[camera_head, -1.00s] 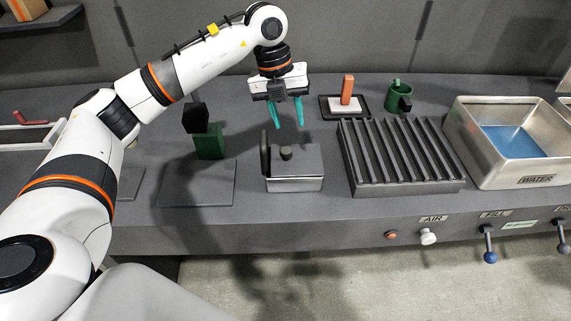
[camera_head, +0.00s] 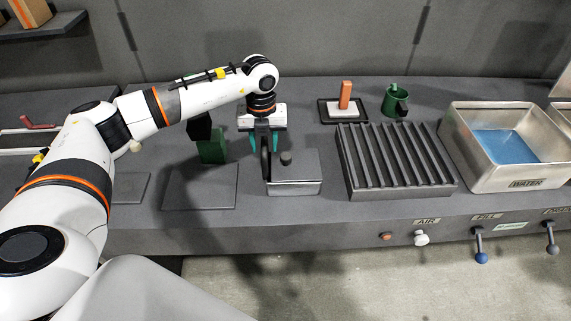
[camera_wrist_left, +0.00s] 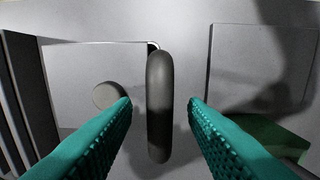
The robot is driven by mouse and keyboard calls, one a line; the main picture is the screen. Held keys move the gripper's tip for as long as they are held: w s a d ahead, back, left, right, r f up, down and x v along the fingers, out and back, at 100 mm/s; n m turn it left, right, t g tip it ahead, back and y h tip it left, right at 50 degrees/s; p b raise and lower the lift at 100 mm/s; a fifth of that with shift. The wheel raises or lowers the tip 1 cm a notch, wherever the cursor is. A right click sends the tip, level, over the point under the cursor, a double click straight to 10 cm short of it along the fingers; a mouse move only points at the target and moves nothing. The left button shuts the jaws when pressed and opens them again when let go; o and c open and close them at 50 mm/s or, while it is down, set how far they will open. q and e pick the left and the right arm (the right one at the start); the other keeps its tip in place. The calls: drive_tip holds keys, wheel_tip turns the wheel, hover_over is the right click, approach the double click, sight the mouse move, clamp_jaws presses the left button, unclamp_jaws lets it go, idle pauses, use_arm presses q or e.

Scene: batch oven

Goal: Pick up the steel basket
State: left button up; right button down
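The steel basket (camera_head: 296,188) stands on the counter, a small box with a grey lid and a round dark knob (camera_head: 286,157). A dark upright handle (camera_head: 265,158) rises at its left end. My left gripper (camera_head: 264,143) points down over that handle. In the left wrist view its teal fingers (camera_wrist_left: 160,103) are open, one on each side of the handle (camera_wrist_left: 159,105), with gaps on both sides. The basket's lid (camera_wrist_left: 90,75) and knob (camera_wrist_left: 108,95) lie left of the handle there. My right gripper is not in view.
A ribbed dark rack (camera_head: 395,160) stands right of the basket, with the water tank (camera_head: 460,150) beyond it. A green block (camera_head: 212,148) stands behind a flat dark plate (camera_head: 200,188) to the left. A green mug (camera_head: 394,101) is at the back.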

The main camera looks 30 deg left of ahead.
use_arm(q)
drive_tip(key=shift+f, duration=0.75)
clamp_jaws()
drive_tip(key=shift+r, duration=0.1)
drive_tip(key=shift+w+r, duration=0.1)
